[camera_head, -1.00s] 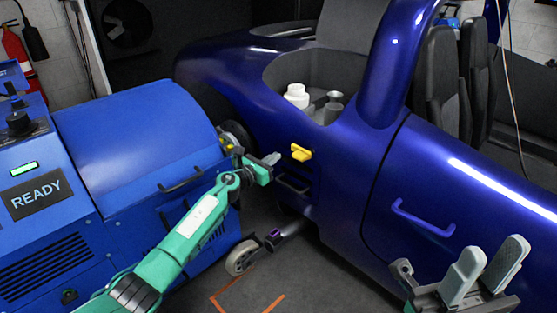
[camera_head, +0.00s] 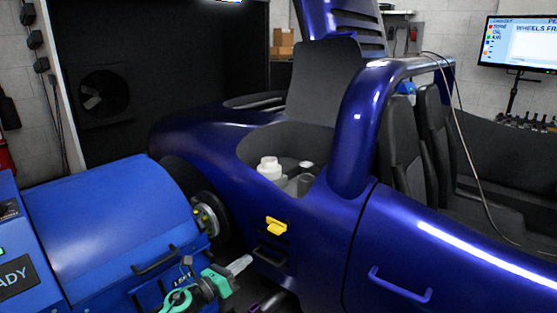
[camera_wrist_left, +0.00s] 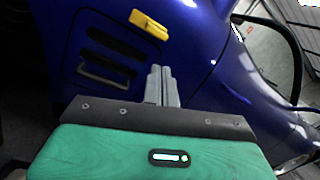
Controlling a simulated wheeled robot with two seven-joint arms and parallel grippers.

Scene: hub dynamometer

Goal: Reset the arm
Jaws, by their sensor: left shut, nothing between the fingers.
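My left gripper (camera_head: 238,265) is at the lower middle of the head view, at the end of my green arm. Its grey fingers are together with nothing between them. They also show closed in the left wrist view (camera_wrist_left: 161,85), in front of the blue car's side. In the head view the fingers are near a dark handle (camera_head: 270,256) and below a yellow latch (camera_head: 276,226) on the car (camera_head: 225,145). I cannot tell whether they touch anything. The latch also shows in the wrist view (camera_wrist_left: 149,25). My right gripper is out of view.
A blue dynamometer cabinet (camera_head: 105,225) with a handle stands at the left, close to the car's wheel hub (camera_head: 207,220). A white bottle (camera_head: 269,168) sits in the car's open bay. A monitor (camera_head: 520,43) is at the back right.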

